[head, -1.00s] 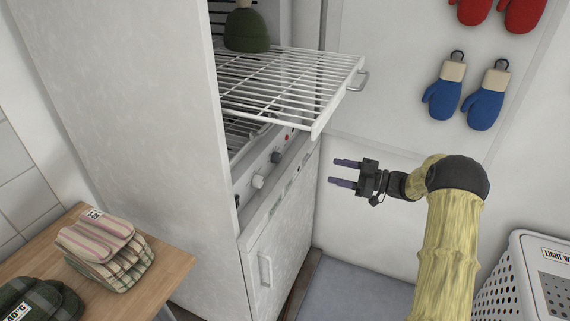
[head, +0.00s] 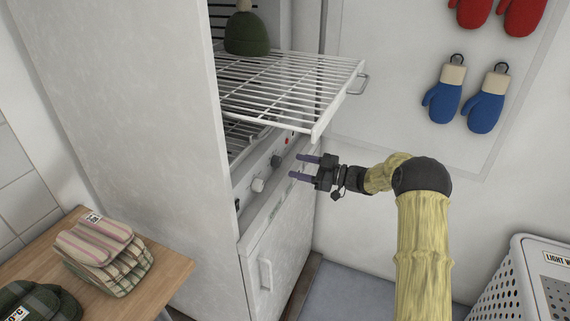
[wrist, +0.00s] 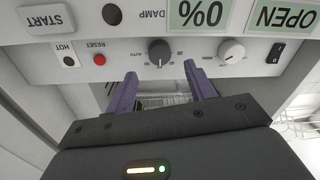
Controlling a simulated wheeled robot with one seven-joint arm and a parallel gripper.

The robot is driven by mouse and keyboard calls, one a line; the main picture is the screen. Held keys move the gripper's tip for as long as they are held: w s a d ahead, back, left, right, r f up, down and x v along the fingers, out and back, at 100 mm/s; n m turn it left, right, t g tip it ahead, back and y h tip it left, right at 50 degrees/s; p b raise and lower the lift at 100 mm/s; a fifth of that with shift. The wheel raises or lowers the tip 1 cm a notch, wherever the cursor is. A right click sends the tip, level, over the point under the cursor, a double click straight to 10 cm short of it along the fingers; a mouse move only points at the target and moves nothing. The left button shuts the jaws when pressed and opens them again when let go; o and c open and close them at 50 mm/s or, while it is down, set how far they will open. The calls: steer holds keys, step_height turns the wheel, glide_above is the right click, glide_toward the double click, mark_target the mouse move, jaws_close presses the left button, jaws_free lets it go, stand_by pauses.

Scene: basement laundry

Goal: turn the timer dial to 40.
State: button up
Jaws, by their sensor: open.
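The control panel (head: 262,180) of the white cabinet carries two dials. The dark grey dial (head: 276,162) also shows in the wrist view (wrist: 159,52), with AUTO and small marks around it. The white dial (head: 258,184) has its own ring of marks and lies right of the dark one in the wrist view (wrist: 231,50). Neither is legibly labelled as the timer. My gripper (head: 297,166) is open and empty, just in front of the panel. In the wrist view its fingers (wrist: 160,80) point at the dark dial, one to each side, apparently apart from it.
A wire rack (head: 290,85) juts out above my gripper, with a green hat (head: 246,32) behind. The upside-down wrist view shows a red RESET button (wrist: 99,59), a 0% display (wrist: 199,13) and a black switch (wrist: 275,52). A laundry basket (head: 520,285) stands at right.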

mark_target(280, 162)
steer(key=x, duration=0.5)
steer(key=shift+w+a, duration=0.1)
steer(key=shift+a, duration=0.1)
steer(key=c, duration=1)
